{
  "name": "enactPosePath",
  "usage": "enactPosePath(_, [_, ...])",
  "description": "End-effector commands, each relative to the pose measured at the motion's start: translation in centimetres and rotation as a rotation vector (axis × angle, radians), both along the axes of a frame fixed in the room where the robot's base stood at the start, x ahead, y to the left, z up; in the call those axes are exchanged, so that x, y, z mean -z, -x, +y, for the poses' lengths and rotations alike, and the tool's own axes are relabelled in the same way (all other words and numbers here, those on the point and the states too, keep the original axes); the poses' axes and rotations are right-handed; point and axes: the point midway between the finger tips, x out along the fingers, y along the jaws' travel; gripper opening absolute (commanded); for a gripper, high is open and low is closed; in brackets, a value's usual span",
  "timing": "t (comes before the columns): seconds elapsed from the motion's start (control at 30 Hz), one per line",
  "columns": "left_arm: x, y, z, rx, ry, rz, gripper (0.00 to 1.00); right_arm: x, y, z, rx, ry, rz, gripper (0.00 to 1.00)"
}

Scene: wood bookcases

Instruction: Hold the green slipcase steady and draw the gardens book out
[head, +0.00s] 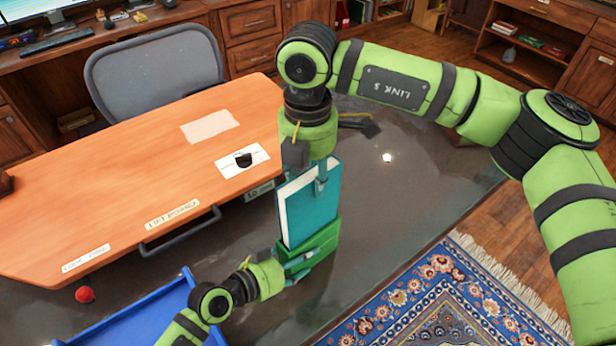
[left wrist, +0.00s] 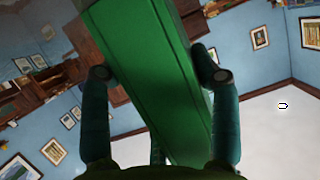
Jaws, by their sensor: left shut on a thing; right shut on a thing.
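The green slipcase (head: 324,240) is in the middle of the head view, beside the wooden desk. The teal gardens book (head: 322,203), with pale page edges, stands upright and shows well above the slipcase. Its lower end is hidden inside. My right gripper (head: 309,168) comes from above and is shut on the book's top edge. My left gripper (head: 302,262) is shut on the slipcase low down. In the left wrist view the slipcase (left wrist: 160,75) runs slanted between the two fingers, which press its sides.
The orange wooden desk (head: 120,185) lies left, with labels along its front edge and a dark object (head: 243,160) on a white card. A blue tray (head: 130,318) and a red ball (head: 85,294) are at lower left. A patterned rug (head: 450,300) lies at lower right. A chair (head: 155,70) stands behind.

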Motion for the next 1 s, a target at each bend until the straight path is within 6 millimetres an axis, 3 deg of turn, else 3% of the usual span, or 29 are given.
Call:
enactPosePath(0.53, [0.4, 0.2, 0.1, 0.001, -0.005, 0.008, 0.24, -2.9, 0.0, 0.0, 0.000, -0.001, -0.003, 0.00])
enactPosePath(0.83, [0.4, 0.2, 0.1, 0.001, -0.005, 0.008, 0.24, -3.1, 0.0, 0.0, 0.000, 0.000, -0.001, 0.00])
enactPosePath(0.87, [0.3, 0.1, 0.1, 0.001, -0.005, 0.008, 0.74, -3.2, 0.0, 0.0, 0.000, -0.001, -0.003, 0.00])
enactPosePath(0.9, [0.3, 0.1, 0.1, 0.001, -0.004, 0.007, 0.89, -3.2, 0.0, 0.0, 0.000, -0.001, -0.002, 0.00])
enactPosePath(1.0, [0.2, 0.1, 0.1, 0.001, -0.004, 0.005, 0.89, -3.2, 0.0, 0.0, 0.000, -0.001, -0.002, 0.00])
